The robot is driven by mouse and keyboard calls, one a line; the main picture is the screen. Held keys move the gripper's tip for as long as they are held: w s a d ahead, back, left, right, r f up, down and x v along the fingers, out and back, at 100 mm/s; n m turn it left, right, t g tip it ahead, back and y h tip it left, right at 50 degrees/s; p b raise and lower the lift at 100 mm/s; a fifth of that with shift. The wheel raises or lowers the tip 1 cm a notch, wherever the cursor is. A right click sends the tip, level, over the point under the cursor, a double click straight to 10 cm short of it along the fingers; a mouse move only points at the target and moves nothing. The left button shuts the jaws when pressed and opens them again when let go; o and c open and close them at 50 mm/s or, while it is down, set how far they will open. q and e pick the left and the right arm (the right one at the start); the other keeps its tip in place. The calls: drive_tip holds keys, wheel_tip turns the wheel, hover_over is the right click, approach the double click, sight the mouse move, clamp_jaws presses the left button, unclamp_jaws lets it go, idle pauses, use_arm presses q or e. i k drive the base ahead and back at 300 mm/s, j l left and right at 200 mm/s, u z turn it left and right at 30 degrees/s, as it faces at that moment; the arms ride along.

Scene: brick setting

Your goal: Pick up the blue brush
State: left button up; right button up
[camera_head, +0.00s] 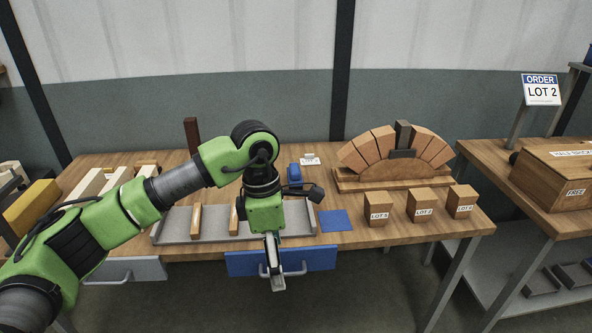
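A small blue object (295,174) stands towards the back of the wooden table, just right of my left wrist. It may be the blue brush, but its shape is too small and partly hidden to be sure. My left gripper (276,282) points down at the table's front edge, in front of the blue drawer (330,257) and near its handle. It is well in front of the blue object and not touching it. I cannot tell whether its fingers are open or shut. My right gripper is not in view.
A grey tray (175,230) with wooden strips lies at the table's front. A flat blue mat (335,221) is beside it. A brick arch (388,173) and three labelled blocks (422,207) stand at right. A white card (310,160) is behind the blue object.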

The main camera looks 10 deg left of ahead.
sight(294, 175)
drive_tip(key=i, duration=1.7)
